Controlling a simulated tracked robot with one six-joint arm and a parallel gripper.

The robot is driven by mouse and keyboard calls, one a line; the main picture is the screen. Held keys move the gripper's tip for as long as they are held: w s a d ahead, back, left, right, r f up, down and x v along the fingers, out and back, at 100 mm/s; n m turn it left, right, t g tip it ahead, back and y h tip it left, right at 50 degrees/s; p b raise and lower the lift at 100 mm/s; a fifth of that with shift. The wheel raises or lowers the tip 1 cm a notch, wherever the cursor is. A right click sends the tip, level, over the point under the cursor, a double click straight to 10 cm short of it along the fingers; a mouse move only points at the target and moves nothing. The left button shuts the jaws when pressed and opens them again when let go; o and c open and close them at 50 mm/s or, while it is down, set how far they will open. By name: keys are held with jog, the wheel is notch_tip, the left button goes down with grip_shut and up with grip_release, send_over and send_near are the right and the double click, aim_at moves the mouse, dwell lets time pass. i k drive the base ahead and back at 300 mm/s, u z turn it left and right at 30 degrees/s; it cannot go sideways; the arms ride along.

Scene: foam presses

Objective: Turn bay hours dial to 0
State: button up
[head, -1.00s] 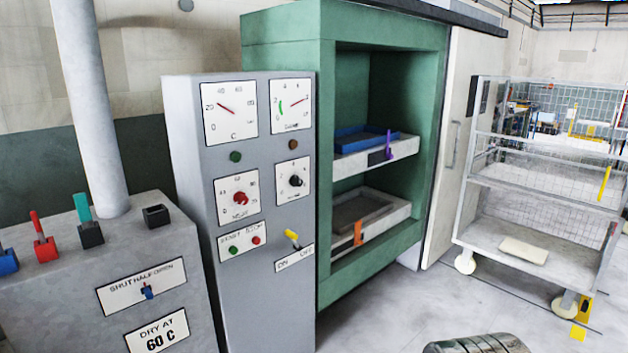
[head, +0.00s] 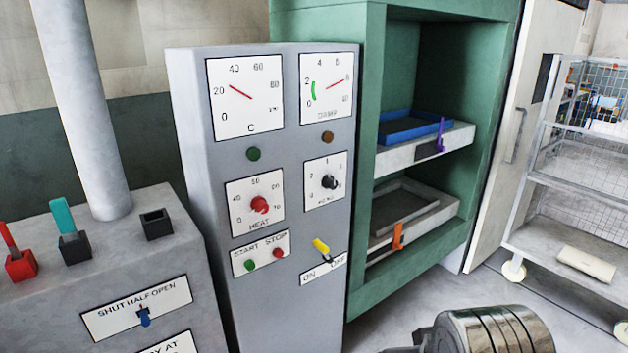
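The dial that appears to be the bay hours dial is a black knob (head: 329,182) on a white square plate, on the front of the grey control cabinet (head: 205,150). Its numbers and the label under it are too small to read surely, and I cannot tell exactly where its pointer stands. To its left is a red knob (head: 259,204) on a plate marked HEAT. My gripper is not seen in this view, and nothing touches the black knob.
Two gauges (head: 245,98) sit above the knobs. Below are green and red buttons (head: 277,253) and a yellow ON/OFF switch (head: 321,246). A green open bay (head: 400,292) with trays stands right of the cabinet. A lower grey console (head: 40,300) with levers stands left.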

aim_at(328, 182)
jog(key=u, duration=0.55)
jog(key=i, duration=0.85)
jog(key=u, duration=0.5)
